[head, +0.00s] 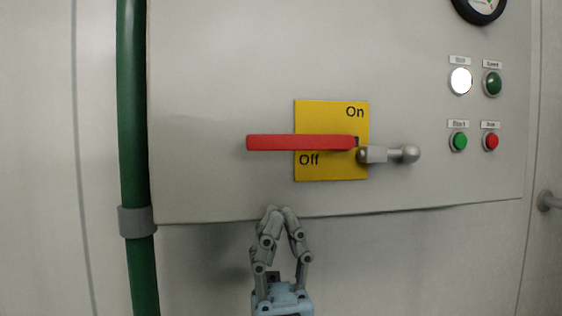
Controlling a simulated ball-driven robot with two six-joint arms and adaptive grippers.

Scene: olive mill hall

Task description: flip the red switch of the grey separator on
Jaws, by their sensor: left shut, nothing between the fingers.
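The red switch (300,142) is a long flat lever in front of a yellow plate (331,172) on the grey separator panel (220,60). The lever lies about level and points left, its free end beyond the plate's left edge. The plate reads "On" at its upper right and "Off" at its lower left, below the lever. My left gripper (278,210) is shut and empty, pointing up. In the picture its fingertips are below the lever, near the panel's lower edge. I cannot tell how far it is from the panel. My right gripper is not in view.
A grey metal handle (390,154) with a round knob sticks out right of the plate. Several labelled buttons and lamps, one a lit white lamp (461,81), sit further right, below a dial gauge (481,8). A green pipe (131,110) runs down the left side.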

